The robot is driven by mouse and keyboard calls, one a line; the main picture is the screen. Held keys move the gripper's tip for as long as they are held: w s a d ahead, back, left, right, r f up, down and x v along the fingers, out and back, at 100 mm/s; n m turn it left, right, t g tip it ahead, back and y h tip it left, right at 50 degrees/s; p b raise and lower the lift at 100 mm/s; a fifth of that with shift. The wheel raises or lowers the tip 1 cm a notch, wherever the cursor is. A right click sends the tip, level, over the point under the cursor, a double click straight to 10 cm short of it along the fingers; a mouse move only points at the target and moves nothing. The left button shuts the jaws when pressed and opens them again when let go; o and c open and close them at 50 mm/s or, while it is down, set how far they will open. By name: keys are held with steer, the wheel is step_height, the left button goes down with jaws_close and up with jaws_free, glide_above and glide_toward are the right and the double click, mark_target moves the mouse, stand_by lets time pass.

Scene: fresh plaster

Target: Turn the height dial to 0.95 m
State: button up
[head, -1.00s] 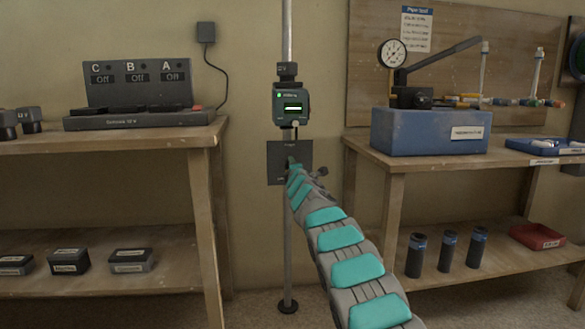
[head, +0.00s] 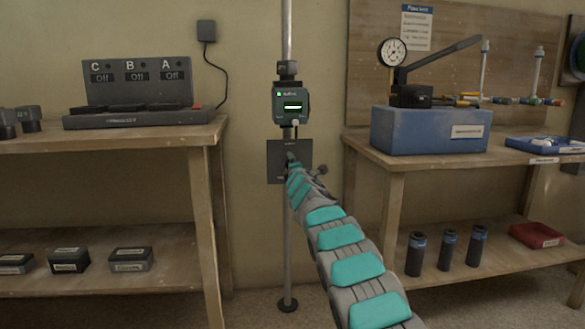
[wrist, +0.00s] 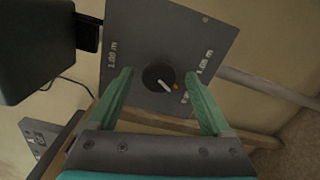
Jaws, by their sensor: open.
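The height dial (wrist: 158,78) is a dark round knob with a pale pointer line, set in a grey plate (wrist: 165,35) marked "1.00 m" on one side and "1.05 m" on another; a further mark is partly hidden by a finger. In the wrist view the pointer slants toward an orange spot beside the knob. My gripper (wrist: 160,95) is open, with its green fingers on either side of the dial; contact cannot be told. In the head view the plate (head: 275,165) is on the pole, and my arm hides the dial and gripper.
A green-lit laser unit (head: 292,105) is clamped on the pole (head: 287,30) above the plate. A workbench with a switch box (head: 135,85) stands at left. A bench with a blue box (head: 425,130) and gauge stands at right, close to my arm.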

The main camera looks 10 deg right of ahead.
steer(key=shift+s, duration=0.1)
steer(key=s+b, duration=0.6)
steer(key=s, duration=0.1)
steer(key=shift+s, duration=0.3)
stand_by(0.5)
